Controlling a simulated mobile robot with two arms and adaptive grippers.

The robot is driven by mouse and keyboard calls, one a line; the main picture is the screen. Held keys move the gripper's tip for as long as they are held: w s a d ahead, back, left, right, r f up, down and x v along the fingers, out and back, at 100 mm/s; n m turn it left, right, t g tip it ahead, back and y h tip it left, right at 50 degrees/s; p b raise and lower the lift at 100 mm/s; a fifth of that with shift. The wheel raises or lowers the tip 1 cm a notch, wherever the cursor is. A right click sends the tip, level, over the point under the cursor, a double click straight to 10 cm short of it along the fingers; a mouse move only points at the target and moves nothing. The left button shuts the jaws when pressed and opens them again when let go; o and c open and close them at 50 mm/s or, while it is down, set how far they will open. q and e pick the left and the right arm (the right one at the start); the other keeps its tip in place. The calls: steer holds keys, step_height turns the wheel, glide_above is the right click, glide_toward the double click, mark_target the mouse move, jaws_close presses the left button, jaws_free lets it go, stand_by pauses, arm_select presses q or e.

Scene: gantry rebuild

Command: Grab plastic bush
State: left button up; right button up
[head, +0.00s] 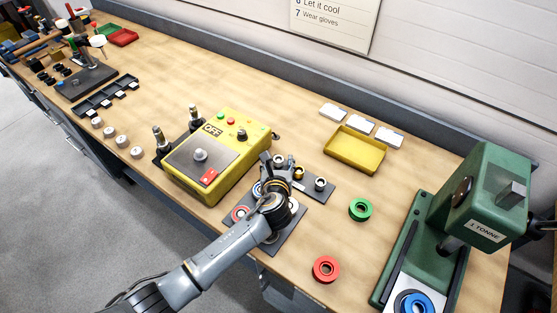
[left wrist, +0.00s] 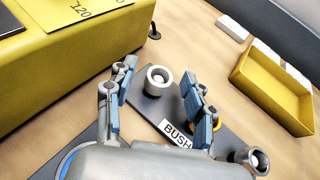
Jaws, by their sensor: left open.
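A dark plate (left wrist: 152,108) labelled BUSH holds a row of bushes. A pale grey-white bush (left wrist: 159,79), likely the plastic one, stands upright at its far end, between and beyond my fingers in the left wrist view. It also shows in the head view (head: 279,160). A steel-grey bush (left wrist: 249,158) stands at the near end, and a brass-coloured bush (head: 298,173) stands between them, mostly hidden by my finger in the wrist view. My left gripper (left wrist: 156,72) is open and empty above the plate. My right gripper is not in view.
A yellow control box (head: 225,138) stands close left of the plate. A yellow tray (head: 354,150) lies behind to the right. Green (head: 360,209) and red (head: 326,269) rings lie on the bench. A green press (head: 478,200) stands at the right.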

arm_select(q)
steer(key=c, duration=1)
steer(key=shift+c, duration=0.2)
steer(key=shift+r, duration=0.1)
